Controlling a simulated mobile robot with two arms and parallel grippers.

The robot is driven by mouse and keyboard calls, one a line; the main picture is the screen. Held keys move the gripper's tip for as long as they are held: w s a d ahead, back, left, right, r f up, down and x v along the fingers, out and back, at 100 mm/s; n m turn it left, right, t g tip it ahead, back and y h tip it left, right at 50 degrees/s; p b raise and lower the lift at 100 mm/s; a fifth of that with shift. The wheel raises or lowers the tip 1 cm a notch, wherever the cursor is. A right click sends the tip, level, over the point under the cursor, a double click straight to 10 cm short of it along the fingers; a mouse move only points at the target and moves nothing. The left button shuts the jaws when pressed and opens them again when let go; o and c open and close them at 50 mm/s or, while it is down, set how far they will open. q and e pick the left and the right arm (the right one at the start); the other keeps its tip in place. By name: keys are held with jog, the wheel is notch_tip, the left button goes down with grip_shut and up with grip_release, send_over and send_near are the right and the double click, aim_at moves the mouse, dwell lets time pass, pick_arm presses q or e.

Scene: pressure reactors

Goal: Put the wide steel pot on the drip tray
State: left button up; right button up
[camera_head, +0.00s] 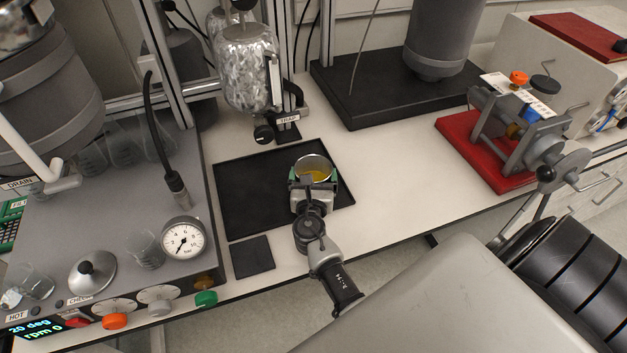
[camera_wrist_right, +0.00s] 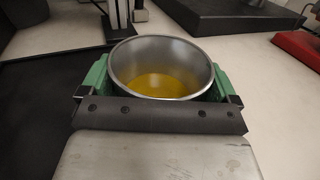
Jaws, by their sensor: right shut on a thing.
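The wide steel pot (camera_head: 314,165) is round, open-topped and upright, with yellow liquid at its bottom. It also fills the middle of the right wrist view (camera_wrist_right: 162,62). My right gripper (camera_head: 313,178) is shut on the pot, with a green finger on each side of it. In the head view the pot is over the right part of a large black mat-like tray (camera_head: 245,185), which appears to be the drip tray. I cannot tell whether the pot's base touches it, as the gripper hides the base. My left gripper is not in view.
A foil-wrapped vessel (camera_head: 250,75) hangs behind the tray, above a label reading TRAP. A small dark pad (camera_head: 251,257) lies in front of the tray. A grey reactor console (camera_head: 120,205) with a gauge (camera_head: 184,238) stands left. A red-based clamp device (camera_head: 482,160) stands right.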

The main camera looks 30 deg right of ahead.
jog(key=shift+f, duration=0.45)
jog(key=o, duration=0.9)
jog(key=shift+f, duration=0.1)
jog(key=shift+r, duration=0.3)
jog(key=v, duration=1.2)
jog(key=shift+f, duration=0.15)
